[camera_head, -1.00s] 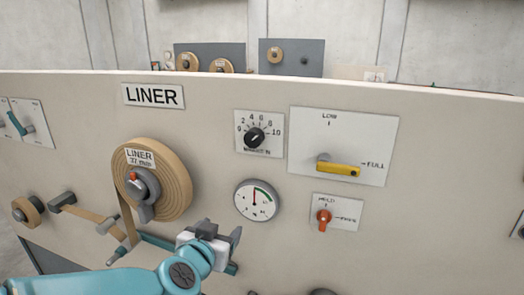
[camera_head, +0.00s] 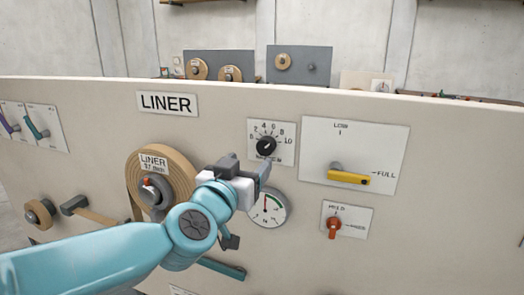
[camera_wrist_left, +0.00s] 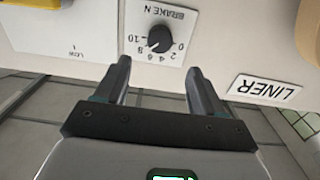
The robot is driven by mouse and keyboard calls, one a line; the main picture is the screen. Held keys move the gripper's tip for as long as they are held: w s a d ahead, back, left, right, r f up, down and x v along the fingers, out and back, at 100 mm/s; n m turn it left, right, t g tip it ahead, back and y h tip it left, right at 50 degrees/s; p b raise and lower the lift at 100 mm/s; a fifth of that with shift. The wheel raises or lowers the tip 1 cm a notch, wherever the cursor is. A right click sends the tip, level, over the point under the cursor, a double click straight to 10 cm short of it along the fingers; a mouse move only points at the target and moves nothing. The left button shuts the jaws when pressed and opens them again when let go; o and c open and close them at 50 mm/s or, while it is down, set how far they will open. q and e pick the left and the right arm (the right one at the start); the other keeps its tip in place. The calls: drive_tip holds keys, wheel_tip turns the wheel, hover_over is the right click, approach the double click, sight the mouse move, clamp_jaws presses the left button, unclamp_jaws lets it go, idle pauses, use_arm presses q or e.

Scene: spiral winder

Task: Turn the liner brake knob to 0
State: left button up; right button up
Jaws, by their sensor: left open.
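The liner brake knob (camera_head: 266,146) is a small black dial on a white plate (camera_head: 286,133) marked 0 to 10, under the LINER sign's right side. In the left wrist view the knob (camera_wrist_left: 158,40) appears upside down on its plate, beyond the fingertips. Its exact pointer setting is too small to read surely. My left gripper (camera_head: 246,165) is open and empty, just below and left of the knob in the head view. In the left wrist view its two fingers (camera_wrist_left: 158,70) stand apart, with the knob ahead between their lines, untouched. My right gripper is not in view.
A round gauge (camera_head: 268,208) sits below the knob, partly behind my gripper. A yellow lever (camera_head: 348,178) and an orange knob (camera_head: 334,228) are to the right. The brown LINER roll (camera_head: 155,165) is left, partly behind my arm. The panel between knob and lever is flat.

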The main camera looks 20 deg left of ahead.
sight(264, 147)
use_arm(q)
drive_tip(key=w, duration=0.9)
drive_tip(key=shift+d+p, duration=0.15)
drive_tip(key=shift+p, duration=0.2)
drive_tip(key=c, duration=1.1)
